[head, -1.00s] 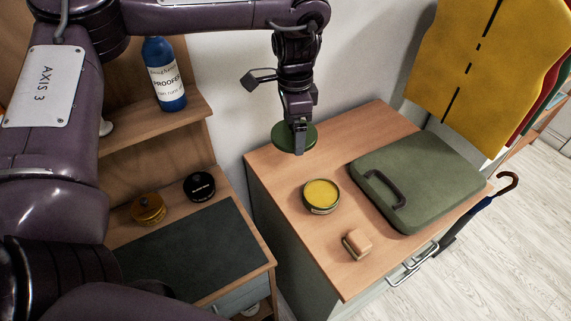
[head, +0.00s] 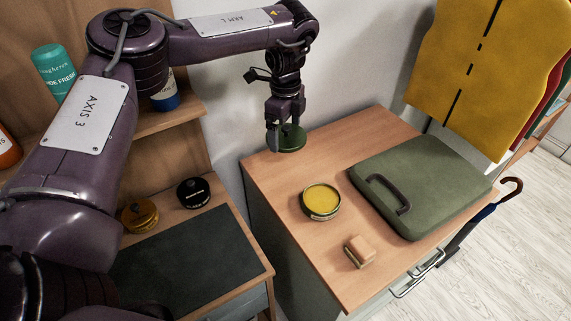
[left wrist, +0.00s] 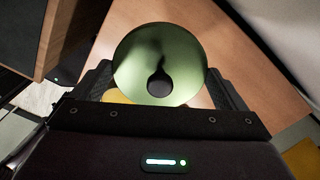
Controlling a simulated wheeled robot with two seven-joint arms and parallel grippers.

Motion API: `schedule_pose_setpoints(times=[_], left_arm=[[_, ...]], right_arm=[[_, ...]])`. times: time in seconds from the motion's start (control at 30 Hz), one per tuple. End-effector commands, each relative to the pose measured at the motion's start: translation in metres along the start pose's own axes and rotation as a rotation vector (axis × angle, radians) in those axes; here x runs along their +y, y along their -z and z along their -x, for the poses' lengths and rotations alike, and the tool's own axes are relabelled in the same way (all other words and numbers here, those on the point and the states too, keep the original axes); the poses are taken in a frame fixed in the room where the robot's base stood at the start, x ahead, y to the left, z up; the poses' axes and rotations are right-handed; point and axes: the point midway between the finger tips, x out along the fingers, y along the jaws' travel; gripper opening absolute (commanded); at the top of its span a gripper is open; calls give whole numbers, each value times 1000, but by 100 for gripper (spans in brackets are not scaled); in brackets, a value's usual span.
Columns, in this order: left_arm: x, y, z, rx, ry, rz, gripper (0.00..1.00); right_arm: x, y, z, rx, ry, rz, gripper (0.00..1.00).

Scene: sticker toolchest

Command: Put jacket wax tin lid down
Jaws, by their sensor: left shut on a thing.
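The round green lid (head: 292,140) is in my left gripper (head: 284,134), over the far left corner of the wooden chest top (head: 345,140). In the left wrist view the lid (left wrist: 150,50) lies between the two fingers, with a dark knob-like shape on its face. I cannot tell whether the lid touches the wood. The open wax tin (head: 321,200) stands on the chest top, nearer and to the right, with yellow wax showing. A bit of yellow (left wrist: 117,97) shows below the lid in the left wrist view. My right gripper is not in view.
A green case (head: 425,175) with a dark handle lies right of the tin. A small tan block (head: 360,251) lies near the front. Black (head: 193,192) and yellow (head: 139,214) tins stand on the left bench. The wood between lid and tin is clear.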

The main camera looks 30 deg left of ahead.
Motion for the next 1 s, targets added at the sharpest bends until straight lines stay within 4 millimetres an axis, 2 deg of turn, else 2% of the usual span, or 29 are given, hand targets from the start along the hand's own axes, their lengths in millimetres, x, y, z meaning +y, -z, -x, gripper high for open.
schedule_pose_setpoints(times=[0.1, 0.2, 0.47, 0.6, 0.73, 1.0], left_arm=[[1, 0, -30, -1, -4, 0, 72], [0, 0, -50, -1, -2, 1, 72], [0, 0, -76, -1, -1, 2, 72], [0, 0, -98, -1, -2, 1, 72], [0, 0, -110, 0, 0, 1, 72], [0, 0, -112, 0, 1, 2, 72]], right_arm=[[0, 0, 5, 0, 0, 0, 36], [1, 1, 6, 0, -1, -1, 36], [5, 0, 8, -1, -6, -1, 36], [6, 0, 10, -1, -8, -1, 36], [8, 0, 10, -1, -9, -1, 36], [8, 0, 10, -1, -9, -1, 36]])
